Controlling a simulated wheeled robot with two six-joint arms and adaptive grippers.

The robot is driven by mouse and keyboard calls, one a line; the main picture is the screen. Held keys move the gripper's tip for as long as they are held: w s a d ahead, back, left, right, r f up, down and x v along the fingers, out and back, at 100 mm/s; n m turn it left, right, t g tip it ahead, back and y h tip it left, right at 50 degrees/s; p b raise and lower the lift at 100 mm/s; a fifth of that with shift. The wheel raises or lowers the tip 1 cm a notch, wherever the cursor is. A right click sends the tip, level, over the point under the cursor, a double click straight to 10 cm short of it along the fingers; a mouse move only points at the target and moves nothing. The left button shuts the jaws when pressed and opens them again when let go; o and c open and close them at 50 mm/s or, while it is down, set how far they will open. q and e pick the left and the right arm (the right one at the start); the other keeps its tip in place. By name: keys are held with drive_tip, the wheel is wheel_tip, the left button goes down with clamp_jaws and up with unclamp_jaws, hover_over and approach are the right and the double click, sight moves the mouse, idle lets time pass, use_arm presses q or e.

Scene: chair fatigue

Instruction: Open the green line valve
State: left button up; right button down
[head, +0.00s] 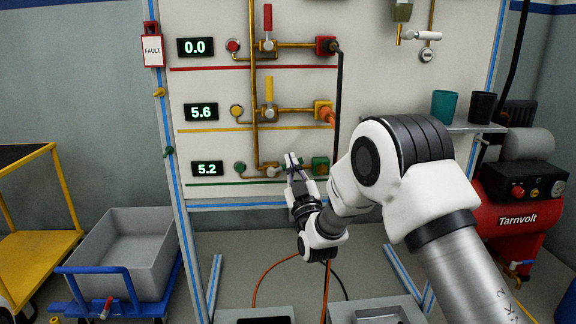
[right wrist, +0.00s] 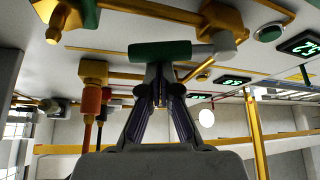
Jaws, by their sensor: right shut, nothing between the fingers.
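The green line is the lowest of three pipe lines on the white panel. Its valve body (head: 272,170) sits on the pipe just left of my right gripper. In the right wrist view the green handle (right wrist: 160,50) lies along the pipe, sideways. In the head view my gripper hides most or all of it. My right gripper (head: 293,160) is shut and empty, its fingertips close to the handle; the right wrist view (right wrist: 165,72) shows them just below it. I cannot tell whether they touch. The green line display (head: 207,168) reads 5.2. My left gripper is not in view.
Above are the yellow handle (head: 269,90) and red handle (head: 268,17), both upright. A green end block (head: 320,166) sits right of my gripper. A shelf with two cups (head: 445,106) and a red compressor (head: 515,210) stand right. A grey bin (head: 120,250) stands left.

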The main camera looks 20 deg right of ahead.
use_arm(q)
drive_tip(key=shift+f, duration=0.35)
use_arm(e)
drive_tip(key=m+h, duration=0.1)
drive_tip(key=f+m+h, duration=0.1)
drive_tip(key=m, duration=0.1)
drive_tip(key=f+m+h, duration=0.1)
drive_tip(key=shift+s+d+m, duration=0.1)
drive_tip(key=shift+d+m, duration=0.3)
